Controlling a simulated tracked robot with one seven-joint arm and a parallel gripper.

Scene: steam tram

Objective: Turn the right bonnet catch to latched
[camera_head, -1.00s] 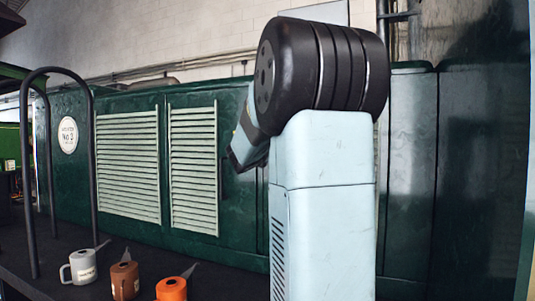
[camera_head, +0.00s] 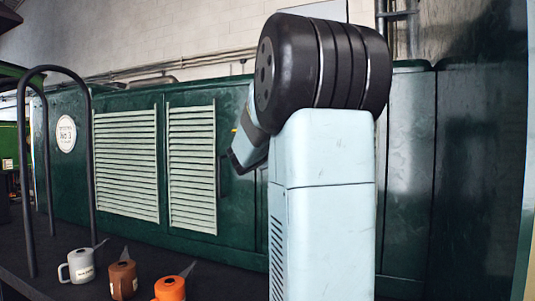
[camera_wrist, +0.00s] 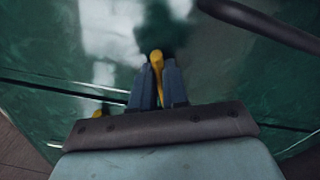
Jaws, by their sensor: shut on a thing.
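In the wrist view a yellow catch handle (camera_wrist: 156,58) stands out from the dark green bonnet panel. My gripper (camera_wrist: 158,72) is shut on this catch, with its two blue-grey fingers on either side of it. Part of the catch is hidden between the fingers. A second small yellow piece (camera_wrist: 98,113) shows at the lower left, partly behind my gripper's body. In the head view my arm covers the catch, and my fingers do not show.
A dark bar (camera_wrist: 262,24) crosses the wrist view's upper right corner. In the head view, louvred panels (camera_head: 126,165) are on the green bonnet side. A grey can (camera_head: 80,267), a brown can (camera_head: 123,280) and an orange can (camera_head: 170,289) stand at the lower left, beside a black hoop rail (camera_head: 24,180).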

